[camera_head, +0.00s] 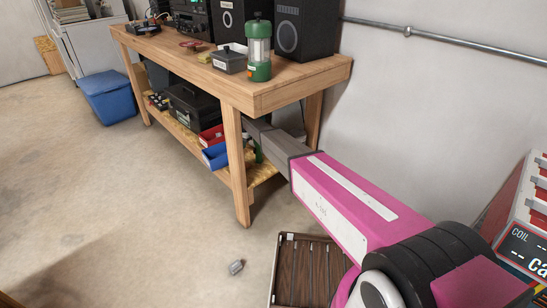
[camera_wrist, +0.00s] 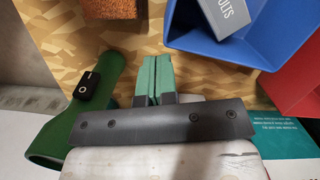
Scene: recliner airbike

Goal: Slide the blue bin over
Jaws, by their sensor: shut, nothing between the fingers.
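A small blue bin (camera_head: 216,156) sits on the lower shelf of the wooden workbench, near its front leg. In the wrist view the blue bin (camera_wrist: 242,48) is at the upper right, with a grey box marked "OLTS" in it. My gripper (camera_wrist: 154,62) has green fingertips. It is shut and empty, left of the blue bin and apart from it in the picture. In the head view my arm reaches under the bench top from the right, and its end is mostly hidden behind the bench leg.
A red bin (camera_head: 212,135) is beside the blue one. A green flashlight-like object (camera_wrist: 75,120) lies left of my gripper. The bench leg (camera_head: 236,165) stands close. A larger blue tub (camera_head: 108,96) is on the floor.

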